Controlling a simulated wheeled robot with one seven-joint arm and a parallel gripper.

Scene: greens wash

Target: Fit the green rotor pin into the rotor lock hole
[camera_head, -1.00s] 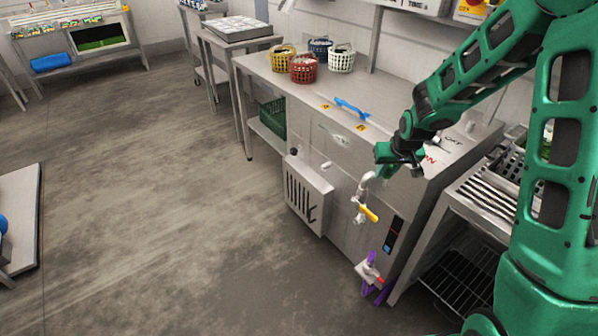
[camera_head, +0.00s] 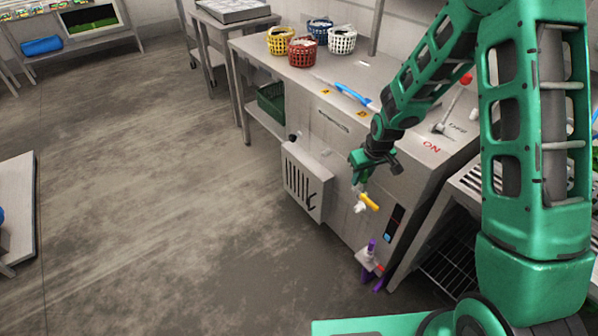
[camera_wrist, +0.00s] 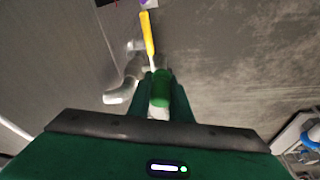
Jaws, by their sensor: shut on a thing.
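My gripper (camera_head: 361,178) is in front of the steel machine's face, just above the tap with the yellow handle (camera_head: 368,202). In the wrist view the jaws (camera_wrist: 161,88) are shut on a green piece with a pale end, which I take as the green rotor pin (camera_wrist: 160,90). The pin is too small to make out in the head view. The tap's grey pipe (camera_wrist: 122,82) and its yellow handle (camera_wrist: 147,32) lie just beyond the fingertips in the wrist view. I cannot make out the rotor lock hole.
A louvred panel (camera_head: 302,182) juts from the machine left of my gripper. A small bracket with purple parts (camera_head: 370,260) sits low on the machine's front. A blue handle (camera_head: 352,94) lies on the machine's top edge. The floor (camera_head: 150,200) to the left is open.

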